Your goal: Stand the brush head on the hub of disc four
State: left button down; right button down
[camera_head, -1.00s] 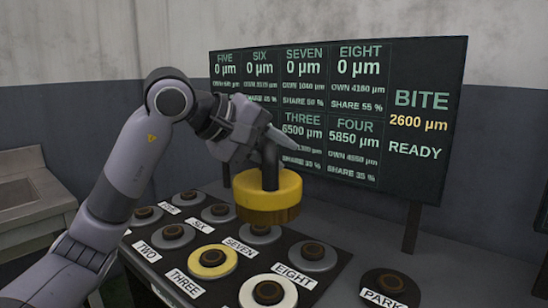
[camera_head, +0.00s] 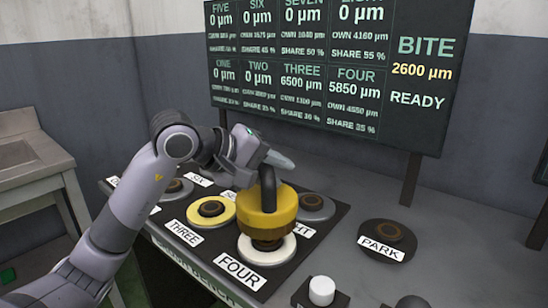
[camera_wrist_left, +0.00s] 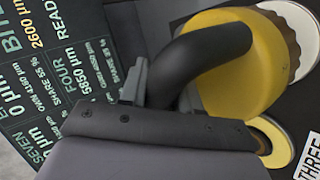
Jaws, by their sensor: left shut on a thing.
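The brush head (camera_head: 268,212) is a yellow drum with a brown underside and a bent black handle. My left gripper (camera_head: 266,165) is shut on that handle and holds the drum roughly upright. Disc four (camera_head: 283,254) is white with a brown hub, behind the FOUR label. The brush head is right over this hub; I cannot tell whether they touch. In the left wrist view, the yellow drum (camera_wrist_left: 250,62) covers much of the white disc (camera_wrist_left: 307,40), and the black handle (camera_wrist_left: 205,52) runs to the jaws. My right gripper is not in view.
Disc three (camera_head: 225,219), yellow with a brown hub, is just left of disc four. Disc eight (camera_head: 318,206) is behind it on the right. The park spot (camera_head: 388,234) is empty to the right. A display board (camera_head: 330,75) stands behind. A white knob (camera_head: 321,290) is in front.

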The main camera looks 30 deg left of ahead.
aim_at(279, 190)
pick_arm(q)
jog(key=shift+f, duration=1.75)
jog(key=shift+b, duration=0.3)
jog(key=shift+f, duration=0.15)
jog(key=c, duration=1.2)
grip_release()
jog(key=shift+f, duration=0.25)
jog(key=o, duration=0.4)
